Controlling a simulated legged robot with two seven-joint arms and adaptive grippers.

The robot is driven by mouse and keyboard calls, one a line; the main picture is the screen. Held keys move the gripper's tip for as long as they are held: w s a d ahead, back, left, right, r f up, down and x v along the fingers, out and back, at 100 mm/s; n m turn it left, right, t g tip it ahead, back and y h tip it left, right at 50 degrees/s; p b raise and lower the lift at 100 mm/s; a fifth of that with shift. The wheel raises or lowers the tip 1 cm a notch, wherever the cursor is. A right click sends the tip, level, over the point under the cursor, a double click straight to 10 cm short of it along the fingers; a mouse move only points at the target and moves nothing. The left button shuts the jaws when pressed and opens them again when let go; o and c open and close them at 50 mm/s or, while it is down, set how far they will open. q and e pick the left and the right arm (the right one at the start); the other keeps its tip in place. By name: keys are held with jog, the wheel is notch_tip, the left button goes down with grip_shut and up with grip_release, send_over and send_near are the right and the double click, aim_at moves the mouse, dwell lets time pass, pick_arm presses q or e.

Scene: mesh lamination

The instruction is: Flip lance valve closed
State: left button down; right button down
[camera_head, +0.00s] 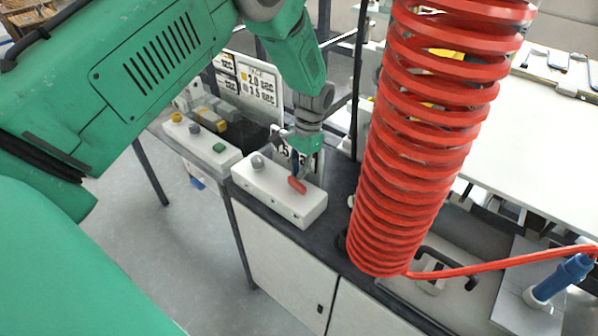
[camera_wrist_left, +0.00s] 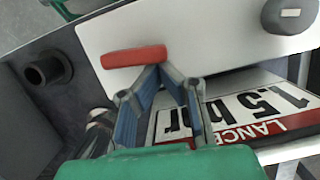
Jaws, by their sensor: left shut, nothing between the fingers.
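The red valve lever (camera_head: 297,185) sits on top of a white control box (camera_head: 278,194). In the left wrist view the red lever (camera_wrist_left: 133,57) lies roughly across the white box face (camera_wrist_left: 200,35). My left gripper (camera_head: 298,176) comes down from above at the lever. In the wrist view its blue-padded fingers (camera_wrist_left: 160,69) meet at the tips, just below the lever's right end. They hold nothing. I cannot tell whether the tips touch the lever. A label reading LANCE 1.5 bar (camera_wrist_left: 255,115) lies beside the fingers. My right gripper is not in view.
A grey knob (camera_wrist_left: 288,15) stands on the same box. A second box with buttons (camera_head: 200,138) is to the left. A large red coiled hose (camera_head: 420,150) hangs close on the right. A blue-handled tool (camera_head: 562,278) is at lower right.

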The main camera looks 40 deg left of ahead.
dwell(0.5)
pick_arm(q)
jog(key=shift+w+r, duration=0.1)
jog(key=shift+r, duration=0.2)
jog(key=v, duration=1.1)
